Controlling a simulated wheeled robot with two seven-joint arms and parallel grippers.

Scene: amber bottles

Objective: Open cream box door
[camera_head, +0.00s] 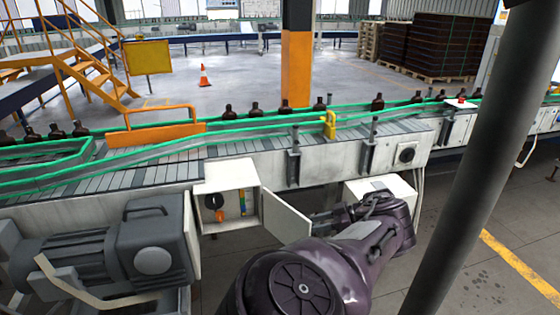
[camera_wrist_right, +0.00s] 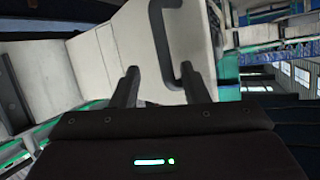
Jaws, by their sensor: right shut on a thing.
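The cream box (camera_head: 228,189) is mounted below the conveyor in the head view. Its door (camera_head: 285,215) stands open, swung out to the right. Inside show a black rotary knob (camera_head: 213,201), a small orange part and a coloured strip. My right gripper (camera_head: 314,221) is at the outer side of the door, near its free edge. In the right wrist view the dark door handle (camera_wrist_right: 158,35) runs down between the two fingers of my right gripper (camera_wrist_right: 160,82), which is shut on it. The exact finger contact is hard to see. My left gripper is not in view.
A conveyor (camera_head: 160,175) with green rails and several amber bottles runs above the box. A grey motor (camera_head: 150,240) stands left of the box. Another pale box (camera_head: 368,188) is behind my right arm. A dark post (camera_head: 475,150) crosses the right side.

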